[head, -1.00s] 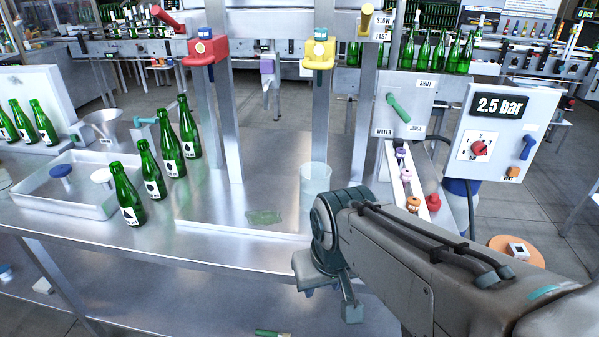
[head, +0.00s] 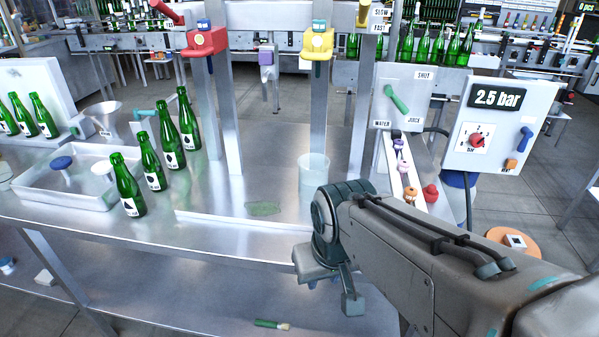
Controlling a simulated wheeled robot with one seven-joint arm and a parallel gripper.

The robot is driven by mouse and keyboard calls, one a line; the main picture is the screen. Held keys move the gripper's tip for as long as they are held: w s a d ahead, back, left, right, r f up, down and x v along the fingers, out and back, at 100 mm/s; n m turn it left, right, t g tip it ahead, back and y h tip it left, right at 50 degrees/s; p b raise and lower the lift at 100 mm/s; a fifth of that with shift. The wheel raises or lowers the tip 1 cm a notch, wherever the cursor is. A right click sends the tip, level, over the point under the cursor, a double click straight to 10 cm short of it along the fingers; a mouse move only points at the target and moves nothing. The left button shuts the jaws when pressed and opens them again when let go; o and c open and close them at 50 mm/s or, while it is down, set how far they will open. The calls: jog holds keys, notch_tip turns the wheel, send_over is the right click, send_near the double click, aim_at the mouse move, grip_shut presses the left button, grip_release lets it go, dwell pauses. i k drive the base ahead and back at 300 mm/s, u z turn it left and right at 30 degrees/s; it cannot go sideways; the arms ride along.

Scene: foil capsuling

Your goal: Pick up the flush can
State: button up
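A translucent whitish can (head: 314,173), which looks like the flush can, stands upright on the steel table, near the right end of a raised tray-like plate. My gripper (head: 332,292) hangs in front of the table's front edge, below and nearer than the can, and apart from it. Its fingers look spread with nothing between them, though my own wrist partly hides them. The can's lower right side is close to my wrist in the picture.
Several green bottles (head: 151,163) stand left of the plate, beside a shallow steel tray (head: 70,197). A green patch (head: 264,209) lies on the plate. Steel posts (head: 318,115) rise behind the can. A sloping chute (head: 397,172) and a pressure box (head: 497,125) stand right. A green brush (head: 272,324) lies below.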

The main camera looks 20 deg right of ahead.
aim_at(313, 167)
jog(key=k, duration=1.2)
jog(key=u, duration=0.8)
jog(key=i, duration=1.2)
jog(key=z, duration=0.75)
jog(key=i, duration=0.75)
jog(key=z, duration=0.85)
